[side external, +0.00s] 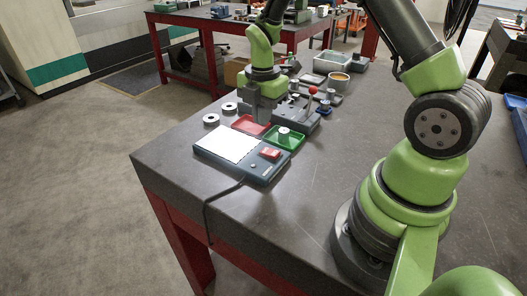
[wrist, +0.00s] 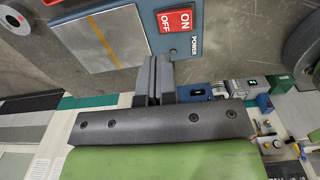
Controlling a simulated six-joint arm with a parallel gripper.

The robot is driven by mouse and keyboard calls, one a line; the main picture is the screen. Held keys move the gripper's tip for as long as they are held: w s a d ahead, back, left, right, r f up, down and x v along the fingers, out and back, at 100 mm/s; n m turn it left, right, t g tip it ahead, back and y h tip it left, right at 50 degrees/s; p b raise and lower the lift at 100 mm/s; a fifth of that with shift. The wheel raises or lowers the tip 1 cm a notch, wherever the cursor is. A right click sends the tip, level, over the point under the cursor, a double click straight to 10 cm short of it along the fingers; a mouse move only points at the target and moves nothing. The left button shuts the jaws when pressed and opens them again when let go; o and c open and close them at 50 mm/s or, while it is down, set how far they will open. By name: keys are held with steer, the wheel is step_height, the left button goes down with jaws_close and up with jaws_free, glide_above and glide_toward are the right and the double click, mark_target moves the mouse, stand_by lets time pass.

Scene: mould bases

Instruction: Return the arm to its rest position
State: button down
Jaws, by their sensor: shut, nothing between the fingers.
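My gripper (side external: 257,112) hangs fingers down over the bench, behind the red tray and beside the grey fixture blocks in the side view. In the wrist view its two dark fingers (wrist: 153,77) lie together with nothing between them. The rest of my green and dark arm reaches across the right of the side view. Whether the fingertips touch anything beneath them is hard to tell.
A blue-grey powered unit (side external: 262,174) with a pale plate (side external: 228,145) and red switch (side external: 270,153) sits in front. The bench's front is clear apart from a cable.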

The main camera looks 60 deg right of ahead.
steer(key=s+a+r+m+t, duration=0.2)
steer(key=a+r+m, duration=0.1)
steer(key=r+m, duration=0.3)
steer(key=s+a+r+m+t, duration=0.1)
steer(key=s+a+r+m, duration=0.15)
steer(key=r, duration=0.55)
steer(key=s+a+r+m+t+y, duration=0.1)
steer(key=s+a+r+m+t, duration=0.1)
steer(key=s+m, duration=0.4)
steer(key=s+a+r+m+t+y, duration=0.1)
steer(key=s+a+r+m+t, duration=0.1)
steer(key=s+m, duration=0.4)
step_height(320, 180, up, 3)
steer(key=shift+s+a+f+m, duration=0.15)
steer(key=shift+a+f+m, duration=0.05)
steer(key=shift+a+m, duration=0.55)
